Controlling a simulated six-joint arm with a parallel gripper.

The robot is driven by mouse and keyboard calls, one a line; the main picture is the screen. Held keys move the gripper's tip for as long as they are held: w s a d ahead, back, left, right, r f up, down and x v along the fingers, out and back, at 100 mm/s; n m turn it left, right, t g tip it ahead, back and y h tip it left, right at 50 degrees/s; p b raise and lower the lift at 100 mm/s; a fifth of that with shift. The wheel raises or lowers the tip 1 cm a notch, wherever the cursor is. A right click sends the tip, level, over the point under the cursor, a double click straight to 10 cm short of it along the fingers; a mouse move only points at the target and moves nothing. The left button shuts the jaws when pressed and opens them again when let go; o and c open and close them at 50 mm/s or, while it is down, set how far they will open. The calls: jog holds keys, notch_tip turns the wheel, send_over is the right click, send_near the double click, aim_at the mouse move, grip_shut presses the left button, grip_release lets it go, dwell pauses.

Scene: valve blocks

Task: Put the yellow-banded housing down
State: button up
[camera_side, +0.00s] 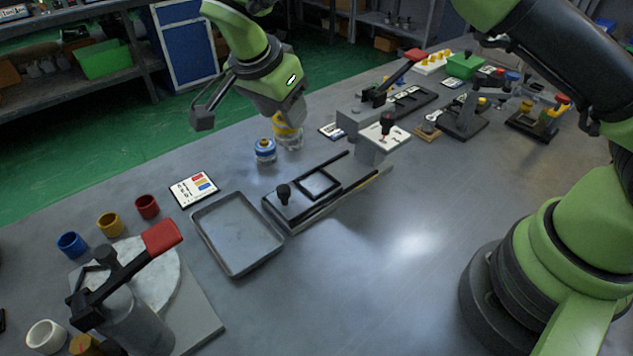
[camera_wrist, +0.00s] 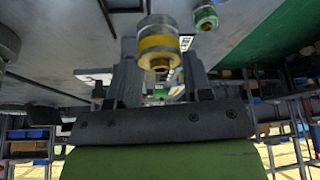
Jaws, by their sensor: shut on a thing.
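The yellow-banded housing (camera_side: 289,138) is a short clear-and-metal cylinder with a yellow band. My gripper (camera_side: 285,118) is shut on it from above, left of the middle of the bench in the side view. Its lower end is at or just above the grey bench top; I cannot tell whether it touches. In the wrist view the housing (camera_wrist: 158,42) sits upright in the picture between the two dark fingers (camera_wrist: 160,75), its yellow band clear. The fingers partly hide its upper part in the side view.
A blue-banded housing (camera_side: 264,151) stands close by at the left. A green-banded part (camera_wrist: 206,18) shows in the wrist view. A black slide fixture (camera_side: 318,186), an empty grey tray (camera_side: 246,263) and a label card (camera_side: 194,188) lie nearer. Bare bench lies right of the fixture.

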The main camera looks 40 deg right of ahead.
jog(key=s+d+r+m+g, duration=0.2)
jog(key=s+m, duration=0.2)
jog(key=m, duration=0.3)
send_over(313, 185)
jog(key=shift+g, duration=0.4)
notch_tip(313, 185, down, 10)
jog(key=shift+f, duration=0.2)
jog(key=o, duration=1)
jog(key=shift+f, duration=0.15)
